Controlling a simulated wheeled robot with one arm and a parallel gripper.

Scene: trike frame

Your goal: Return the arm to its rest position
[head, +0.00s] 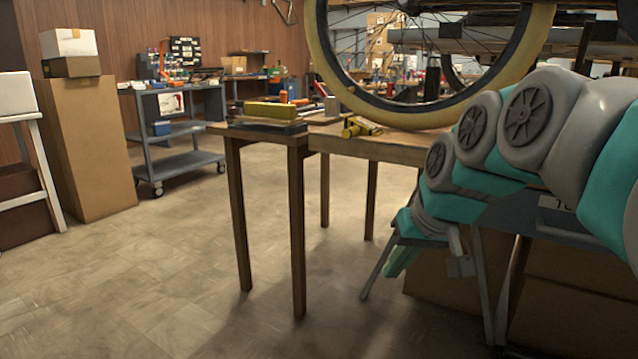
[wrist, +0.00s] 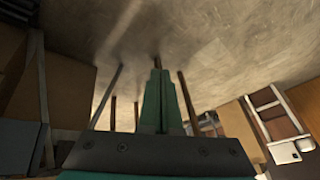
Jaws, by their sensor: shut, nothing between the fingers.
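My arm, teal and grey, reaches in from the right edge in the head view and bends down in front of the wooden workbench's right part. My gripper (head: 398,264) is at its low end, pointing down and left, beside the bench legs and above the floor. In the wrist view its two teal fingers (wrist: 157,82) are together, with nothing seen between them. The finger tips are small and partly covered by the arm in the head view.
A wooden workbench (head: 385,150) holds a yellow-tired wheel (head: 325,60) and a yellow tool (head: 360,127). Grey metal legs (head: 378,265) and cardboard boxes (head: 575,300) are close to my gripper. A grey cart (head: 185,160) stands farther back. The floor (head: 150,280) at left is clear.

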